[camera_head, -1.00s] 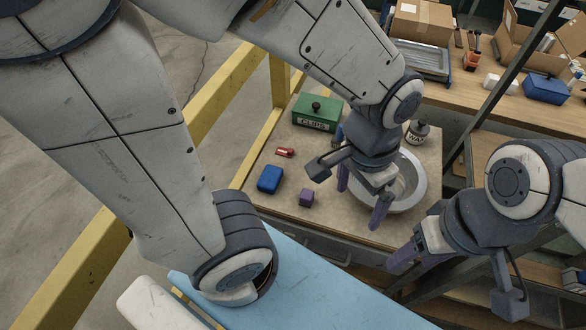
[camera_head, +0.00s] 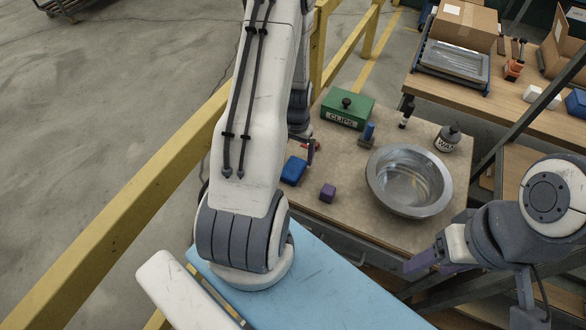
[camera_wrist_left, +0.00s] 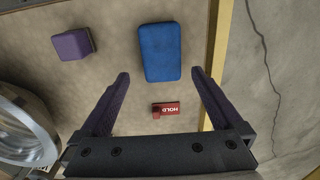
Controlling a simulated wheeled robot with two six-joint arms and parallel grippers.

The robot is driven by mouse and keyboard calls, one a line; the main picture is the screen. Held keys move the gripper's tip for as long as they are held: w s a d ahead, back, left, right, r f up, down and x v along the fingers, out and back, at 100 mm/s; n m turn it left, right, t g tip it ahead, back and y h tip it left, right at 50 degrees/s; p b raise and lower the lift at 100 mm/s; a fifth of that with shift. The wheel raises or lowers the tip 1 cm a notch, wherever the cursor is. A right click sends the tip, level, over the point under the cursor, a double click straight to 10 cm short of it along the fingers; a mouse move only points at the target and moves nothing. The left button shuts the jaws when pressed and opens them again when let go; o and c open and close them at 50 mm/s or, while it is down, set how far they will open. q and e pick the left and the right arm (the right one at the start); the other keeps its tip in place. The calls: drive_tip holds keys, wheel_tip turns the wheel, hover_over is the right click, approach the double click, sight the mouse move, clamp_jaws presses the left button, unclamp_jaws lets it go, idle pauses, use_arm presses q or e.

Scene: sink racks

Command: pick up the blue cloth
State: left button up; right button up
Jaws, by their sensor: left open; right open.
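The blue cloth (camera_head: 293,170) looks like a folded blue pad. It lies flat on the tan tabletop near its left edge, partly behind my left arm in the head view. In the left wrist view the cloth (camera_wrist_left: 161,48) lies beyond and between the open fingertips of my left gripper (camera_wrist_left: 160,76), with nothing held. In the head view my left gripper is mostly hidden behind its own arm. My right gripper (camera_head: 432,266) is open and empty at the lower right, off the table's front edge.
A small purple block (camera_head: 327,192) sits right of the cloth; a red HOLD tag (camera_wrist_left: 166,109) lies near it. A metal bowl (camera_head: 408,181), a green CLIPS box (camera_head: 347,108), a blue-topped stand (camera_head: 367,134) and a WAX jar (camera_head: 447,138) share the table. A yellow rail (camera_head: 130,210) runs along the left.

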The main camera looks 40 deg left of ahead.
sight(294, 166)
use_arm(q)
drive_tip(key=f, duration=0.1)
drive_tip(key=f+p, duration=0.1)
drive_tip(key=f, duration=0.1)
drive_tip(key=f+p, duration=0.1)
drive_tip(key=f, duration=0.1)
drive_tip(key=shift+s, duration=0.4)
drive_tip(key=shift+f, duration=0.55)
drive_tip(key=c, duration=1.3)
drive_tip(key=shift+w+r, duration=0.1)
drive_tip(key=shift+r+b, duration=0.3)
drive_tip(key=shift+r, duration=0.15)
drive_tip(key=r, duration=0.1)
drive_tip(key=r+b, duration=0.1)
drive_tip(key=w+r, duration=0.1)
drive_tip(key=shift+d+r, duration=0.25)
drive_tip(key=shift+d, duration=0.15)
drive_tip(key=shift+w+d+r+b, duration=0.75)
drive_tip(key=shift+w+d+r, duration=0.85)
drive_tip(key=shift+w+d, duration=0.25)
drive_tip(key=shift+w+d+r+b, duration=0.7)
drive_tip(key=shift+w+d+r, duration=0.9)
drive_tip(key=shift+w+d, duration=0.2)
